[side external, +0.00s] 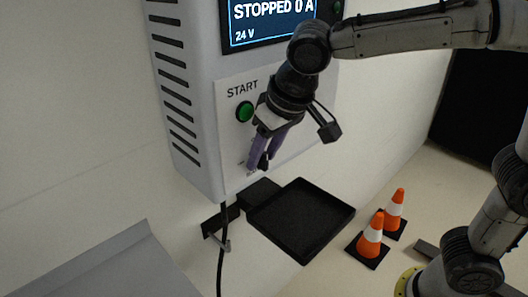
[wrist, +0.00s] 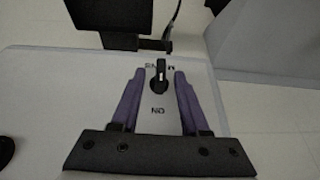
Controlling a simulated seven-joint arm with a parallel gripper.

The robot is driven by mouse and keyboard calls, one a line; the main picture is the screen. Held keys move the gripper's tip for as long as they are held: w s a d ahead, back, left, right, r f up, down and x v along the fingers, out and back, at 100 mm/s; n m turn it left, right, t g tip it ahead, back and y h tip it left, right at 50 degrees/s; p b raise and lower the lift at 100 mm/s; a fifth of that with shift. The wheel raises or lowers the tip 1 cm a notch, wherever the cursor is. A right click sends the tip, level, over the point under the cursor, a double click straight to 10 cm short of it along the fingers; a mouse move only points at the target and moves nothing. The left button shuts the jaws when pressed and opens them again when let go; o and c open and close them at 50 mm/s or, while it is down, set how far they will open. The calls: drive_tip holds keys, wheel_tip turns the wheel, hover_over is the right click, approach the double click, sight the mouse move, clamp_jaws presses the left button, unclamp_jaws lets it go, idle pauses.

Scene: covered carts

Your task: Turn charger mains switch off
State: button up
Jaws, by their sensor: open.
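The charger (side external: 205,95) is a pale wall cabinet whose screen (side external: 268,22) reads "STOPPED 0 A" and "24 V". Its mains switch is a black rotary knob (wrist: 159,78) on the light front panel. In the wrist view, an upside-down "ON" is below the knob and a partly hidden, upside-down "MAINS" label is above it. The knob's narrow grip lies along the line between these labels; I cannot tell which end is its pointer. My gripper (side external: 260,166) has purple fingers. It is open, with one finger on each side of the knob in the wrist view (wrist: 159,73), with visible gaps.
A green START button (side external: 245,111) is on the panel, left of my gripper. A black tray (side external: 330,222) is below the cabinet. A black cable (side external: 222,262) hangs at the left. Two orange and white cones (side external: 370,240) stand at the right.

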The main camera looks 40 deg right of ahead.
clamp_jaws()
idle(0.5)
drive_tip(key=n+h, duration=0.1)
drive_tip(key=h, duration=0.4)
drive_tip(key=a+f+n+t+h, duration=0.1)
drive_tip(key=n+h, duration=0.1)
drive_tip(key=h, duration=0.4)
drive_tip(key=n+t+h, duration=0.1)
drive_tip(key=h, duration=0.4)
drive_tip(key=shift+a+f+h, duration=0.3)
drive_tip(key=shift+a, duration=0.1)
drive_tip(key=shift+n, duration=0.3)
